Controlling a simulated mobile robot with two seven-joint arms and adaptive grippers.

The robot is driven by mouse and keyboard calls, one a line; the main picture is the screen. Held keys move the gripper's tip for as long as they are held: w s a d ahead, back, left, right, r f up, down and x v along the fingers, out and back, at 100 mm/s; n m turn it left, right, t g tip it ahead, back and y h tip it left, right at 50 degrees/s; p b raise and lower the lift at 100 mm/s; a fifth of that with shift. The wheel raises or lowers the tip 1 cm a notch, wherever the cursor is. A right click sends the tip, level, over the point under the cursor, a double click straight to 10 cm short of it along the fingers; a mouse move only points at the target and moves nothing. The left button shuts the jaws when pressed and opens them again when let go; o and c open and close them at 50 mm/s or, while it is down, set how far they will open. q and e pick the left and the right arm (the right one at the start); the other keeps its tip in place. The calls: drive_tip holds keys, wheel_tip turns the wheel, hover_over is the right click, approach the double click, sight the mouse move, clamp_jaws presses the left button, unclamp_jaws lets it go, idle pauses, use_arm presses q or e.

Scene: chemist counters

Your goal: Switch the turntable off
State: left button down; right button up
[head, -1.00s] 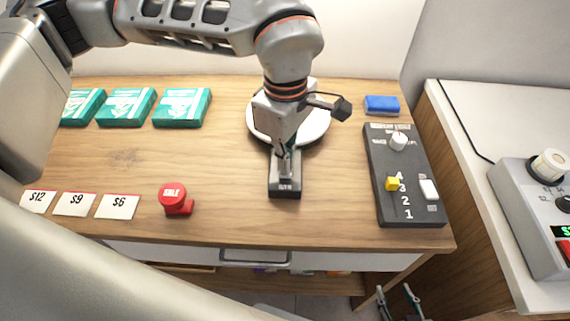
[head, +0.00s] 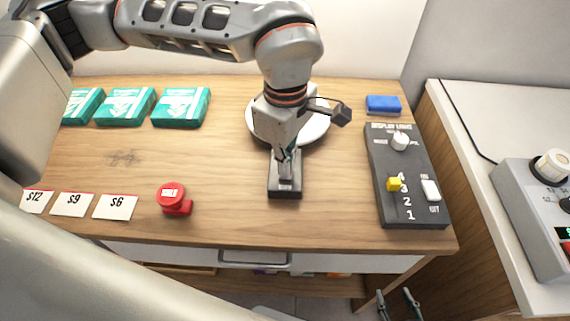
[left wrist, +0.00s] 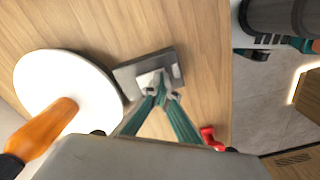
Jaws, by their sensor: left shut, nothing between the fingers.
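The turntable is a round white disc (head: 316,127) at the back middle of the wooden counter, partly hidden by my left arm. It also shows in the left wrist view (left wrist: 62,88). In front of it is a dark switch box (head: 285,190) with a pale rocker, which shows in the left wrist view too (left wrist: 130,77). My left gripper (head: 286,172) is shut and empty, with its fingertips down at the rocker, seemingly touching it. The tips (left wrist: 160,95) cover part of the rocker, so its position is unclear. My right gripper (head: 398,303) is below the counter's front edge, its two fingers apart.
A display lights panel (head: 408,205) with a knob, yellow slider and white switch stands on the right. A blue block (head: 382,104) lies behind it. A red sale stamp (head: 172,197), price cards (head: 115,207) and teal boxes (head: 181,107) are on the left.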

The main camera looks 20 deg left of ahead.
use_arm(q)
drive_tip(key=shift+r, duration=0.1)
drive_tip(key=shift+r+p, duration=2)
drive_tip(key=shift+r, duration=1.4)
